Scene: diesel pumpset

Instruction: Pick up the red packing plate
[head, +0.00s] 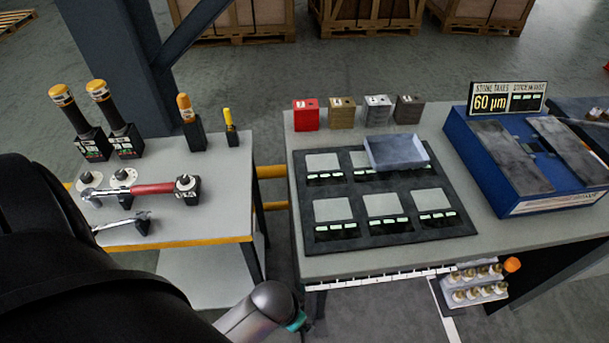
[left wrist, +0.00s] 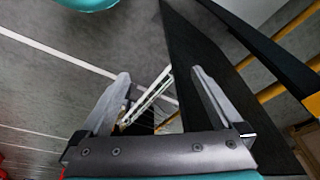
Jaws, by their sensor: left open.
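The red packing plate (head: 306,114) appears as a small upright red block with dark marks on its top and front. It stands at the back left of the right-hand table, first in a row of similar blocks. My left gripper shows in the left wrist view (left wrist: 163,90), with its two grey fingers wide apart and nothing held between them. It is over the floor, away from the plate. In the head view only links of that arm show at the bottom, and its fingers are hidden. I cannot make out the plate in the left wrist view. My right gripper is not in view.
Tan (head: 342,113), light grey (head: 377,111) and brown (head: 408,110) blocks stand beside the plate. In front lies a dark mat (head: 350,235) with square pads and a grey tray (head: 396,153). A blue box (head: 480,165) stands right. A gap separates the left table (head: 220,210).

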